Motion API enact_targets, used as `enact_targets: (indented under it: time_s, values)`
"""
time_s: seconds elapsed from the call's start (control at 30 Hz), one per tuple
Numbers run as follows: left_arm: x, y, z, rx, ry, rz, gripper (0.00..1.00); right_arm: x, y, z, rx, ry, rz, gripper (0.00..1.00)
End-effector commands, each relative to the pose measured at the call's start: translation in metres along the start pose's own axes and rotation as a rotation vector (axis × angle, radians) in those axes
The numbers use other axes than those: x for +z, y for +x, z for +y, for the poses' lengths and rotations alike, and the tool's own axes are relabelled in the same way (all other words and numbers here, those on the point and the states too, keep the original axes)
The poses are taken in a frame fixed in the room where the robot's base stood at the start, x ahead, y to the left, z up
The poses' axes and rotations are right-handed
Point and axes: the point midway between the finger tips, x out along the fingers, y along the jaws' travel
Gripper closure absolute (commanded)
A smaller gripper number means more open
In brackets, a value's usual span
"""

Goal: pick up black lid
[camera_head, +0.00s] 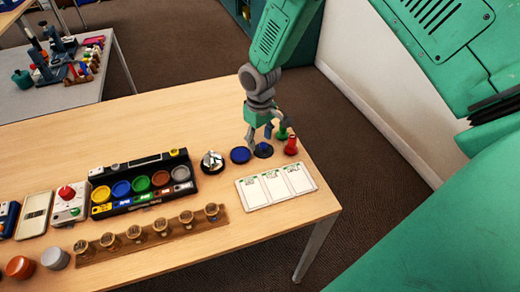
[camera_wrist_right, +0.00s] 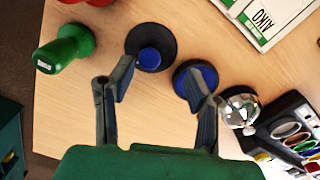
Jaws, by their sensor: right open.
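The black lid (camera_head: 264,150) is a round dark disc with a blue middle, near the far right part of the table. In the right wrist view the black lid (camera_wrist_right: 166,36) lies just past the left fingertip. My right gripper (camera_head: 262,132) is above it, pointing down, and partly covers it in the head view. In the right wrist view the fingers of my right gripper (camera_wrist_right: 157,84) are spread, with only bare table between them. The right finger overlaps a blue disc (camera_wrist_right: 208,74). My left gripper is not in view.
A green knobbed piece (camera_head: 282,133) and a red one (camera_head: 291,146) stand right of the lid. The blue disc (camera_head: 240,155) and a shiny metal dome (camera_head: 212,162) are left. A white card panel (camera_head: 276,187) lies in front. A black tray (camera_head: 144,160) holds coloured cups.

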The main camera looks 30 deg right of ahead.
Motion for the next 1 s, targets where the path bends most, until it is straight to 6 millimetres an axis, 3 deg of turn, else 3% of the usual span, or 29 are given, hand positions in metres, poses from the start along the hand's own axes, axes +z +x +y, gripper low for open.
enact_targets:
  time_s: [0.1, 0.2, 0.47, 0.5, 0.53, 0.67, 0.73, 1.0]
  values:
    - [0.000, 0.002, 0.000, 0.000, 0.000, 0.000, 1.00, 0.002, 0.022, 0.004, -0.004, 0.002, -0.002, 0.56]
    - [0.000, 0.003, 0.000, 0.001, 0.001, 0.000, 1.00, 0.002, 0.030, 0.005, -0.005, 0.003, 0.000, 0.56]
    - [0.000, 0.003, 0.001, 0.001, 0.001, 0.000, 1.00, 0.003, 0.035, 0.004, 0.002, 0.004, -0.010, 0.56]
    - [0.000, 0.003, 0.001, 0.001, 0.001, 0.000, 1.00, 0.003, 0.036, 0.004, 0.002, 0.004, -0.011, 0.52]
    - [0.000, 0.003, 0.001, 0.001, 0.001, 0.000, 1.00, 0.003, 0.036, 0.004, 0.002, 0.004, -0.011, 0.60]
    - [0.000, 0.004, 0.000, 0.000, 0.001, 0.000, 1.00, 0.004, 0.036, 0.005, 0.003, 0.004, -0.012, 0.72]
    - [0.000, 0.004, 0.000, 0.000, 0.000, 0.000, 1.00, 0.004, 0.036, 0.006, 0.002, 0.005, -0.011, 1.00]
    - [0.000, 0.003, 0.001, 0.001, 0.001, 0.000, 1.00, 0.004, 0.035, 0.006, -0.003, 0.003, -0.005, 1.00]
